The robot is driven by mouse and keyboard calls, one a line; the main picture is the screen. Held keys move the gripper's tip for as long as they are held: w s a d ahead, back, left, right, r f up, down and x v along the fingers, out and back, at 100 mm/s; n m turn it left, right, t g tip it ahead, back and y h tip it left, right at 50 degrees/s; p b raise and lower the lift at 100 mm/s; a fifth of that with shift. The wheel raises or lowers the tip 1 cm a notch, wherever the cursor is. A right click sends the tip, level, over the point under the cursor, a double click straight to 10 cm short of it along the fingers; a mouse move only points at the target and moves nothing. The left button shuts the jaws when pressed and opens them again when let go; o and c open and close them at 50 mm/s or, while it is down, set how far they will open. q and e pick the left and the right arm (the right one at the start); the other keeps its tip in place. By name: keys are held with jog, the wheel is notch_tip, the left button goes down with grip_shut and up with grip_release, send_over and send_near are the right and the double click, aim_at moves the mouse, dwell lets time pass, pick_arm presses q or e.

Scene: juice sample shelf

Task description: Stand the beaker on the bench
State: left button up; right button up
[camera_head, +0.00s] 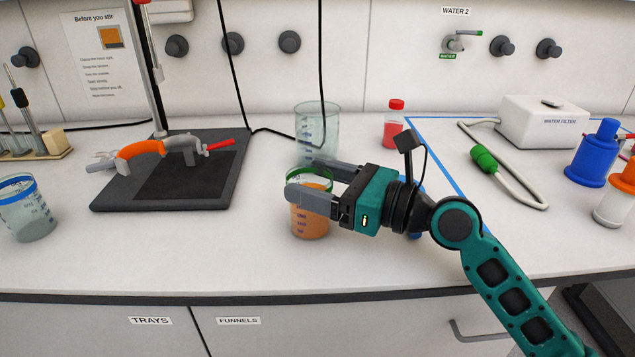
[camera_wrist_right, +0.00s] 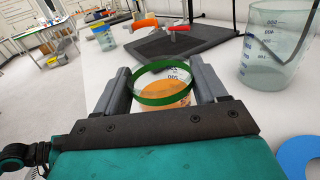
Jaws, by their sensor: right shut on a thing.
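A beaker (camera_head: 311,222) with a green rim and orange liquid is between the fingers of my right gripper (camera_head: 304,178). The gripper is shut on it near the top, one finger on each side. The beaker looks upright, with its base at or very close to the bench (camera_head: 265,250); I cannot tell whether it touches. In the right wrist view the beaker (camera_wrist_right: 163,90) shows its green rim between both fingers (camera_wrist_right: 160,68). My left gripper is not in view.
A larger clear beaker (camera_head: 318,122) stands just behind. A stirrer stand base (camera_head: 215,195) with an orange clamp (camera_head: 140,150) is to the left. A blue-rimmed beaker (camera_head: 28,215) stands far left. A red-capped bottle (camera_head: 393,130) is behind. The bench front is clear.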

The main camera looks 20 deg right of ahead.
jog(key=o, duration=1)
jog(key=shift+f, duration=0.15)
jog(key=shift+o, duration=1.4)
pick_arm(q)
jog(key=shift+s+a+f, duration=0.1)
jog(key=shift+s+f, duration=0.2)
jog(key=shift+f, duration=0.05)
pick_arm(e)
jog(key=b+v, duration=0.1)
jog(key=v, duration=0.9)
jog(key=shift+s+d, duration=0.15)
jog(key=shift+s, duration=0.05)
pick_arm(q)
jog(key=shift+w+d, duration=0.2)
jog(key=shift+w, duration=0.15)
pick_arm(e)
jog(key=shift+s+d+r, duration=0.25)
jog(key=shift+s+d, duration=0.25)
jog(key=shift+s, duration=0.05)
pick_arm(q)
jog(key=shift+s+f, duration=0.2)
